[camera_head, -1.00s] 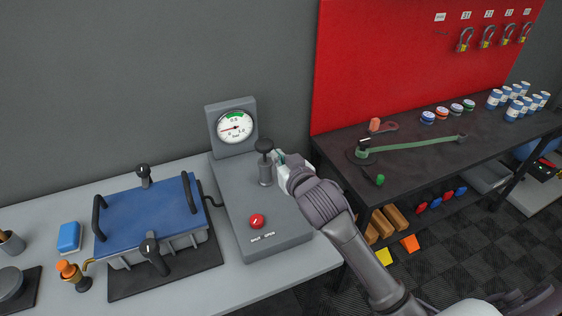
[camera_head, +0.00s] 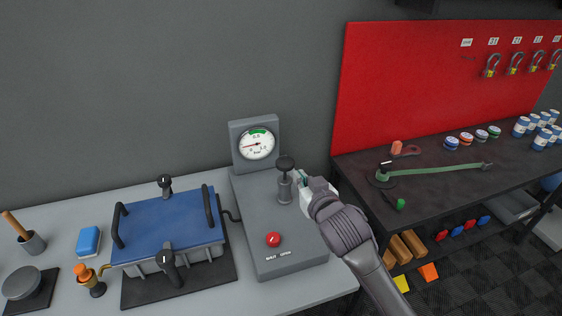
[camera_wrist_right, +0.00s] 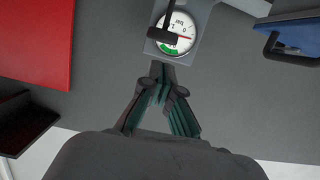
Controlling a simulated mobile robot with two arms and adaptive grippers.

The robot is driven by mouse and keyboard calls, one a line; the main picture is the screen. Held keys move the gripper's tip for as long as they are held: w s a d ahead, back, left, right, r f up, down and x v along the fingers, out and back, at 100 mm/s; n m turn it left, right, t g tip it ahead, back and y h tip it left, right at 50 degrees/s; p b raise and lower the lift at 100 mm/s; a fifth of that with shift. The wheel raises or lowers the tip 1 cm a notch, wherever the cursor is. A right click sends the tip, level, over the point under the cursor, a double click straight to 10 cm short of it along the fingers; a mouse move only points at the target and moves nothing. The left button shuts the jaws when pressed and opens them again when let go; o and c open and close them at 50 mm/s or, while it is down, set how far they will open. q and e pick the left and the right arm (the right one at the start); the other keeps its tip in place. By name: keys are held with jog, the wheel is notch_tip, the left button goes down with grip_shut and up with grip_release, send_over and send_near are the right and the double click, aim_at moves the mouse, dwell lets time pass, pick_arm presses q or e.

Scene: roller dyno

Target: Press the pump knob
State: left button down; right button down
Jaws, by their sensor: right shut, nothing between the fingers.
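The pump knob (camera_head: 285,163) is a dark round cap on a rod above a grey cylinder (camera_head: 285,190) on the grey pump box (camera_head: 262,215). My right gripper (camera_head: 301,176) is shut and empty, just right of the rod and slightly below the cap; I cannot tell whether it touches. In the right wrist view the shut fingertips (camera_wrist_right: 161,66) point toward the dial gauge (camera_wrist_right: 176,38), and the dark knob (camera_wrist_right: 158,37) shows in front of the gauge face. The gauge (camera_head: 257,145) stands behind the pump with a red needle. My left gripper is out of view.
A red valve button (camera_head: 273,240) sits on the front of the pump box. A blue-lidded chamber (camera_head: 168,225) with black handles and clamps stands to the left. A dark workbench (camera_head: 440,180) with tools and tins lies to the right.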

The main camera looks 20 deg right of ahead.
notch_tip(320, 180, up, 5)
jog(key=p, duration=0.2)
jog(key=shift+w+p, duration=0.15)
jog(key=shift+p, duration=0.15)
jog(key=shift+d, duration=0.1)
jog(key=shift+w+f, duration=0.1)
jog(key=p, duration=0.3)
send_over(288, 165)
jog(key=shift+w+f, duration=0.15)
jog(key=shift+f, duration=0.45)
jog(key=shift+w+f, duration=0.15)
jog(key=shift+f, duration=0.4)
notch_tip(288, 165, down, 3)
jog(key=shift+s+r+p, duration=0.1)
jog(key=shift+s+p, duration=0.05)
jog(key=shift+p, duration=0.25)
jog(key=shift+s+f, duration=0.1)
jog(key=shift+f, duration=0.55)
